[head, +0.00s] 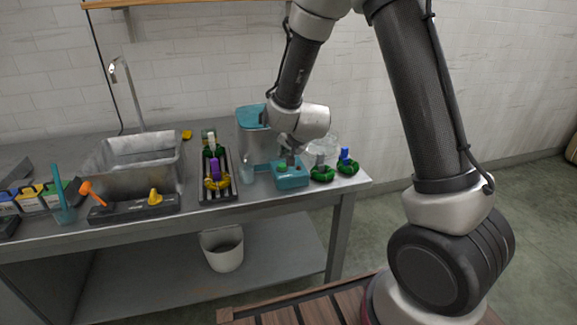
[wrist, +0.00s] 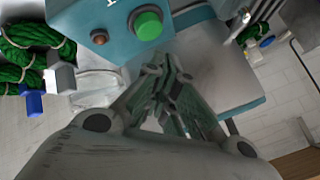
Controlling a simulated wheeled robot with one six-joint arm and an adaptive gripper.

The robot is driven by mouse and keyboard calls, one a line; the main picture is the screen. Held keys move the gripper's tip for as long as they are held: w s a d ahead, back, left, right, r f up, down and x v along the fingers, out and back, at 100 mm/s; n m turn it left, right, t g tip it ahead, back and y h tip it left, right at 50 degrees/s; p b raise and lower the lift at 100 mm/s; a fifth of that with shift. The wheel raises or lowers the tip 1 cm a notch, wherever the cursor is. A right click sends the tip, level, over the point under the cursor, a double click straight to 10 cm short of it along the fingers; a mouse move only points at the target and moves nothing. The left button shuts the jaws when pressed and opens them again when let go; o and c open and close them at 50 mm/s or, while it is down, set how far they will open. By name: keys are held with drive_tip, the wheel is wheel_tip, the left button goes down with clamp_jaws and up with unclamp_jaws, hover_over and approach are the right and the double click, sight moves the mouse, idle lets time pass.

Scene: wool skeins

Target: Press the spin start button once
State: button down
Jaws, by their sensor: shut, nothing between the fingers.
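The green spin start button (wrist: 147,24) is a round domed cap on a teal control box (wrist: 104,15) in the wrist view. In the head view the teal box (head: 292,179) stands on the bench near its right end, and the green button (head: 283,164) shows on its top. My gripper (head: 288,163) is over the box in the head view, partly hidden by my wrist. In the wrist view my gripper (wrist: 170,82) is shut and empty, with its fingertips beside the green button. I cannot tell whether they touch it.
A smaller red-brown button (wrist: 99,37) sits on the same box. Green wool skeins with tags, one (head: 322,173) and another (head: 347,163), lie right of the box. A teal-lidded machine (head: 252,140) stands behind. A rack (head: 231,183) and a sink (head: 130,165) are left.

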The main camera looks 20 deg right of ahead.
drive_tip(key=shift+f, duration=0.55)
drive_tip(key=shift+f, duration=0.1)
idle(1.0)
drive_tip(key=shift+f, duration=0.3)
drive_tip(key=shift+f, duration=0.55)
idle(0.7)
drive_tip(key=shift+r, duration=1)
drive_tip(key=shift+r, duration=0.1)
drive_tip(key=shift+r, duration=2.4)
